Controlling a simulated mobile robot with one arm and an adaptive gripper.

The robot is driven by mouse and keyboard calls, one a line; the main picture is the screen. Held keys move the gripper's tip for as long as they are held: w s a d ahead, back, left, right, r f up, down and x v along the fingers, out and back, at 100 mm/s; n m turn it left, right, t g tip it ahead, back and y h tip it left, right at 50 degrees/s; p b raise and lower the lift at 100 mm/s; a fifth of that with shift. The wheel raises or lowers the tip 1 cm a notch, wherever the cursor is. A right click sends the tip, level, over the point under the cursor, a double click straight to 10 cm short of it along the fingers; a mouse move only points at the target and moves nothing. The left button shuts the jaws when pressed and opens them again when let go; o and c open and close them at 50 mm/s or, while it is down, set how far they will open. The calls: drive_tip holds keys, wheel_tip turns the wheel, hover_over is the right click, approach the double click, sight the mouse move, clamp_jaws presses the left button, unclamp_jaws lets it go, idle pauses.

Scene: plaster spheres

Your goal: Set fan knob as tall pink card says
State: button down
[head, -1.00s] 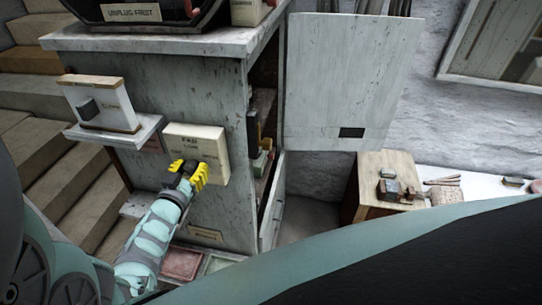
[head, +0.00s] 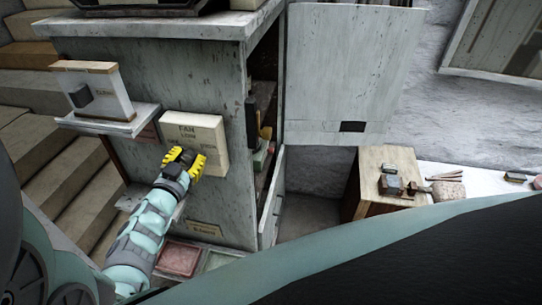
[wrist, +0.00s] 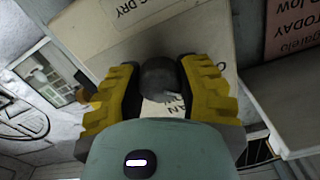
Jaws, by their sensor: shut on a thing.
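The fan box (head: 207,130) is a cream box on the side of the grey cabinet, with "FAN" and "LOW" printed on its face. My gripper (head: 187,162), with yellow fingers, is at the lower part of that face. In the wrist view my gripper (wrist: 160,88) is shut on a dark round knob (wrist: 158,76), with one finger on each side. The printed word "DRY" shows upside down on the box (wrist: 110,32); other lettering is partly hidden. In the head view the knob is hidden by my gripper. A pink card (wrist: 288,35) at the wrist view's right edge shows upside-down text, including "TODAY" and "low", cut off.
A small shelf (head: 112,122) with a white panel (head: 97,92) juts out left of the box. The cabinet door (head: 350,75) stands open at right. Stairs (head: 35,125) are at left. A wooden block stand (head: 390,160) with small items is at right.

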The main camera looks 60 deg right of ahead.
drive_tip(key=m+b, duration=0.4)
drive_tip(key=shift+s+f+m+b, duration=0.1)
drive_tip(key=shift+f+m+b, duration=0.25)
drive_tip(key=shift+m, duration=0.05)
drive_tip(key=shift+m+b, duration=1.1)
drive_tip(key=shift+r+m+b, duration=0.2)
drive_tip(key=shift+m+b, duration=0.6)
drive_tip(key=shift+r, duration=0.1)
drive_tip(key=c, duration=0.5)
unclamp_jaws()
drive_tip(key=v, duration=1.2)
